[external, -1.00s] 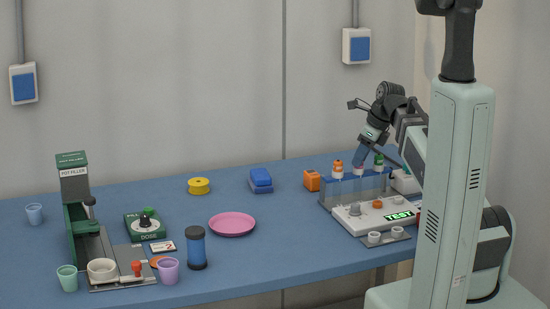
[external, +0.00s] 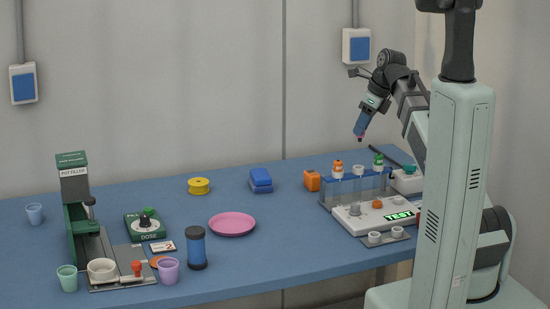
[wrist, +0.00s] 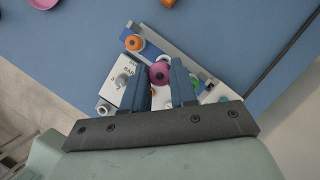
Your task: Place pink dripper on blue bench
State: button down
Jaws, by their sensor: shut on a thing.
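My gripper (external: 360,135) is shut on the pink dripper (wrist: 159,73) and holds it in the air above the tube rack (external: 384,184). In the wrist view the dripper's round pink top with a dark centre shows between my two fingers (wrist: 160,90). In the external view the dripper is mostly hidden by the fingers; only a small dark pink bit shows at their tips. The blue bench (external: 300,225) lies below and stretches to the left, with the rack at its right end.
An orange-capped dripper (external: 338,169) and a green-capped one (external: 378,160) stand in the rack, with an open tube (external: 358,171) between them. A tester (external: 380,215) adjoins the rack. An orange block (external: 312,180), blue block (external: 260,180) and pink plate (external: 232,224) lie left. The bench's front middle is clear.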

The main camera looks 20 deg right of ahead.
jog(key=shift+d+r, duration=0.2)
jog(key=shift+r, duration=0.05)
jog(key=w+d+f, duration=0.3)
jog(key=w+d, duration=0.1)
jog(key=w, duration=0.3)
jog(key=w+d+f, duration=0.2)
jog(key=w+d, duration=0.1)
jog(key=w, duration=0.5)
jog(key=w+d+f, duration=0.3)
jog(key=w+d, duration=0.1)
jog(key=w, duration=0.4)
jog(key=shift+w+d+f, duration=0.25)
jog(key=shift+d+f, duration=0.05)
jog(key=shift+f, duration=5)
jog(key=shift+f, duration=0.1)
